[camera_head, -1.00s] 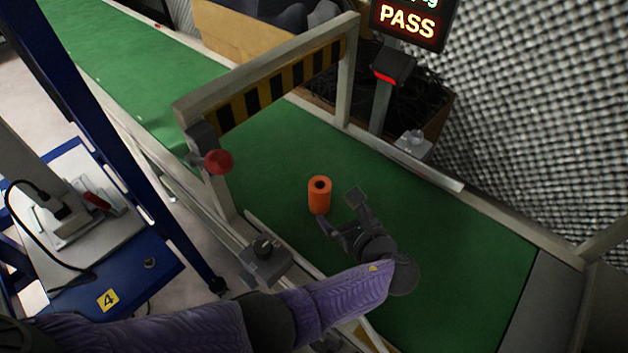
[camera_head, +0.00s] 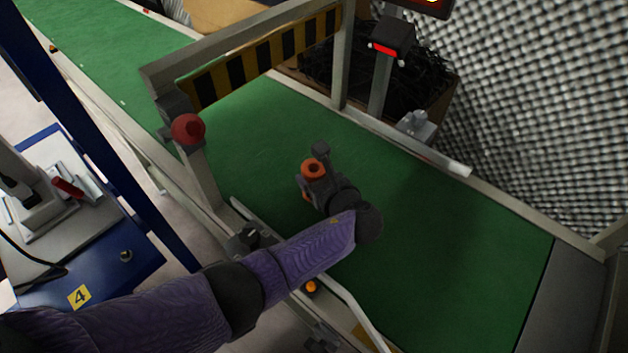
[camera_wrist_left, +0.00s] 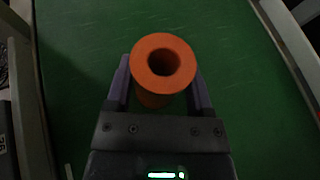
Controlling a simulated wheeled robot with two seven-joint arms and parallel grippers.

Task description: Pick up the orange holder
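The orange holder (camera_head: 312,168) is a hollow cylinder standing upright on the green conveyor belt. In the left wrist view the orange holder (camera_wrist_left: 163,64) sits between the two fingers, its round opening facing the camera. My left gripper (camera_head: 313,174) is around the holder, one finger on each side; in the left wrist view the left gripper (camera_wrist_left: 160,88) has its fingers at or very near the holder's sides. Whether they press on it cannot be told. Part of the holder's lower body is hidden by the gripper. My right gripper is not in view.
The green belt (camera_head: 430,240) is clear around the holder. A striped frame (camera_head: 265,62) spans the belt behind it, with a red button (camera_head: 188,129) on its left post. A scanner post (camera_head: 388,45) stands beyond the far rail. A blue cart (camera_head: 110,265) stands at left.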

